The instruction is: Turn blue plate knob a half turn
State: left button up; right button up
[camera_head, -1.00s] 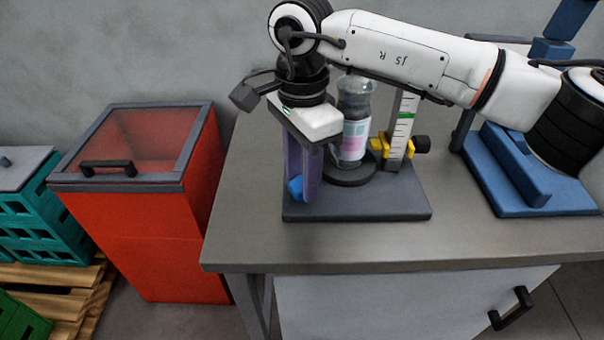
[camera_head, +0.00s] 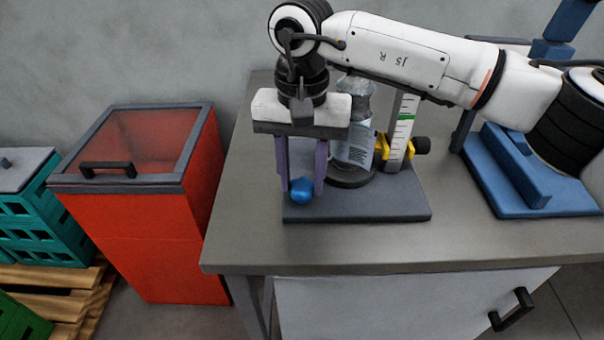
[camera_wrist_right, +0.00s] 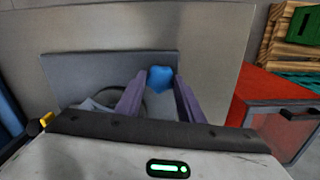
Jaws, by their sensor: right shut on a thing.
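The blue knob (camera_head: 302,191) sits at the front left of the dark base plate (camera_head: 395,205). My right gripper (camera_head: 304,188) points down over it, with its two purple fingers shut on the knob from either side. The knob also shows between the fingertips in the right wrist view (camera_wrist_right: 160,78). A clear bottle with a label (camera_head: 356,150) stands on a round dark plate (camera_head: 352,178) just behind and to the right of the gripper, partly hidden by it. The bottle looks slightly tilted. My left gripper is not in view.
A scale post (camera_head: 400,130) with a yellow clamp (camera_head: 382,147) and black knob stands right of the bottle. A blue stand (camera_head: 530,190) is on the table's right. A red bin (camera_head: 150,230) stands left of the table. The front table strip is clear.

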aim_at(302, 185)
jog(key=shift+r+n, duration=0.15)
jog(key=shift+n, duration=0.55)
jog(key=o, duration=1.1)
jog(key=shift+c, duration=0.2)
notch_tip(302, 185, up, 10)
jog(key=shift+r, duration=0.1)
